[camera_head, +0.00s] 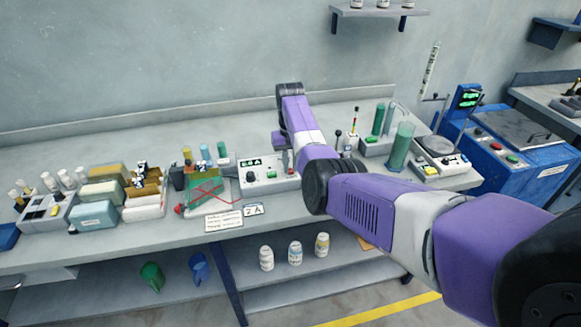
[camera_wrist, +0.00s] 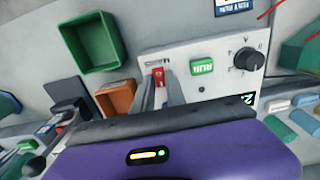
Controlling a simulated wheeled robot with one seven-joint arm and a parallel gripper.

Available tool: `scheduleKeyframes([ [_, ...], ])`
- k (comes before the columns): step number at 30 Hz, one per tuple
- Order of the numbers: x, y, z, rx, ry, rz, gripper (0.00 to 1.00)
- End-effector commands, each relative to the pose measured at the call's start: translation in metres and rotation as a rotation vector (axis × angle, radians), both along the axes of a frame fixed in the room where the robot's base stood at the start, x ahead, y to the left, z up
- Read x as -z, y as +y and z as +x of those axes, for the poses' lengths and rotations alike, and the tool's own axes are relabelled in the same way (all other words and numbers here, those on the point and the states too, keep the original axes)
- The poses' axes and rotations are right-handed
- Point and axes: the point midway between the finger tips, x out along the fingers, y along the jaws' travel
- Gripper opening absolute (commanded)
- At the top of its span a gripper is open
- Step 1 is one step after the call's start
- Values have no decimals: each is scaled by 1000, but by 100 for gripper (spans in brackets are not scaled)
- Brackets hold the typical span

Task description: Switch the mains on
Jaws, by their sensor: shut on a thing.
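A pale control box (camera_head: 262,187) stands on the bench, with a lit green display and a black knob, partly hidden by my arm. In the wrist view its panel (camera_wrist: 225,84) shows a small red switch (camera_wrist: 158,77), a green RUN button (camera_wrist: 202,67) and a black knob (camera_wrist: 249,59). My gripper (camera_wrist: 161,88) is shut on the red switch, one finger on each side of it. The label by the switch is too small to read. Whether the switch is on or off cannot be told.
A green open bin (camera_wrist: 95,42) and an orange bin (camera_wrist: 116,99) lie beside the panel in the wrist view. A red-crossed green board (camera_head: 205,190) is left of the box. Green cylinders and a scale (camera_head: 437,147) stand to the right.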

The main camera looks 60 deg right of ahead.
Motion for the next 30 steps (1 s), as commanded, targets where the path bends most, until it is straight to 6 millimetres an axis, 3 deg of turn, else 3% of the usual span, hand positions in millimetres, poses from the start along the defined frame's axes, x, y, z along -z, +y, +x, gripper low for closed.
scheduleKeyframes([
  [5,1,0,0,-1,-1,0,0],
  [6,1,0,0,0,-2,-1,22],
  [9,0,0,0,0,-1,0,38],
  [20,-4,0,0,0,-1,-2,38],
  [30,-53,-1,1,1,-3,-4,38],
])
